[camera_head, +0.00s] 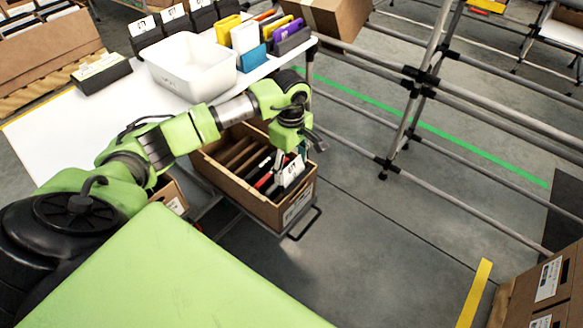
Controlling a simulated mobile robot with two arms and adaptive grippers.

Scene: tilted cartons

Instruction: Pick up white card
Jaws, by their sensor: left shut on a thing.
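The white card (292,172) is upright and slightly tilted in the front part of an open brown carton (295,208), beside dark and red items. My left gripper (287,156) reaches down into the carton from above and is shut at the top of the white card. Its fingertips are small and partly hidden, and I cannot tell whether the card is clear of the carton floor. My right gripper is not in view.
The carton sits low beside a white table (75,125). On the table are a white bin (190,70) and several coloured cards in dark holders. A metal rail frame (415,90) stands to the right. Grey floor (375,250) is free at the front right.

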